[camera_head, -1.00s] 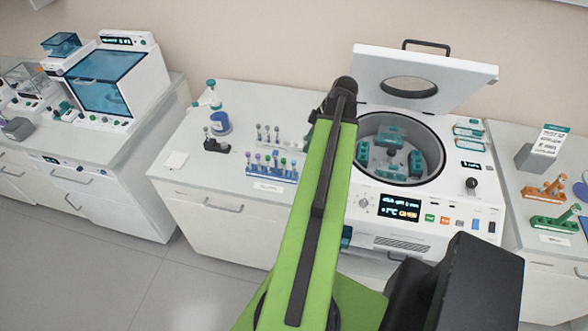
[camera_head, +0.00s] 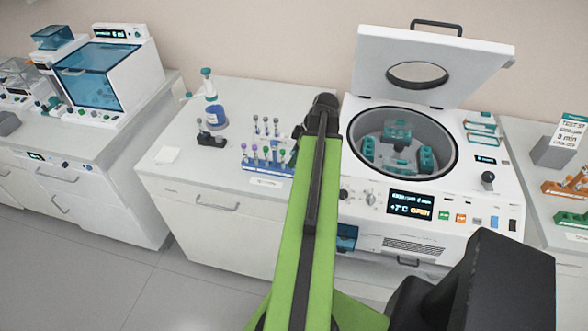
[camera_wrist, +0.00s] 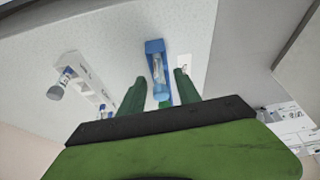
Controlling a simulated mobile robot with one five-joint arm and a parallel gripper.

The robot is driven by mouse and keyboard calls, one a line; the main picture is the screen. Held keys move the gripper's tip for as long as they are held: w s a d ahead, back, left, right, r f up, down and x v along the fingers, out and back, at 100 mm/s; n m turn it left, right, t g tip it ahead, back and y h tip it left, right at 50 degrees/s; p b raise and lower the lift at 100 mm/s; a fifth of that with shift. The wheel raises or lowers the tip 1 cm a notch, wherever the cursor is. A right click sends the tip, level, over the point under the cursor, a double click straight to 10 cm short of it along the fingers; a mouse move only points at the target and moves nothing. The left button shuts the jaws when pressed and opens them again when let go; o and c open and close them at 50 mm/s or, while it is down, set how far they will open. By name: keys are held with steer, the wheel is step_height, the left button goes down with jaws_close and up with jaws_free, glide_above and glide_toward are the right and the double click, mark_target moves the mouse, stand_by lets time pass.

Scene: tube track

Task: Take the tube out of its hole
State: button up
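A blue rack (camera_head: 262,169) with several capped tubes stands on the bench, left of the centrifuge. In the wrist view the blue rack (camera_wrist: 152,47) shows with a clear tube (camera_wrist: 157,67). Which tube the task means I cannot tell. My gripper (camera_wrist: 157,88) is open, its two green fingers spread apart, with the rack and tube showing between and beyond them. A small green patch, perhaps a cap, shows between the fingers. No tube is visibly gripped. In the head view my green arm hides the gripper.
A pale rack (camera_wrist: 92,82) with grey-capped tubes stands beside the blue one. A white card (camera_head: 266,182) lies in front. The open centrifuge (camera_head: 408,205) stands to the right, its lid (camera_head: 360,70) raised. A blue-labelled bottle (camera_head: 215,117) stands behind left.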

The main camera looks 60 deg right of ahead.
steer(key=b+x, duration=0.1)
steer(key=x, duration=0.2)
steer(key=shift+s+f+b, duration=0.1)
steer(key=shift+f+b, duration=0.05)
steer(key=shift+b, duration=0.2)
jaws_close()
steer(key=shift+r+p, duration=0.75)
step_height(320, 180, up, 4)
steer(key=p, duration=0.4)
steer(key=s+d+r+p, duration=0.3)
steer(key=s+r+p, duration=0.3)
steer(key=s, duration=0.5)
steer(key=shift+d, duration=0.25)
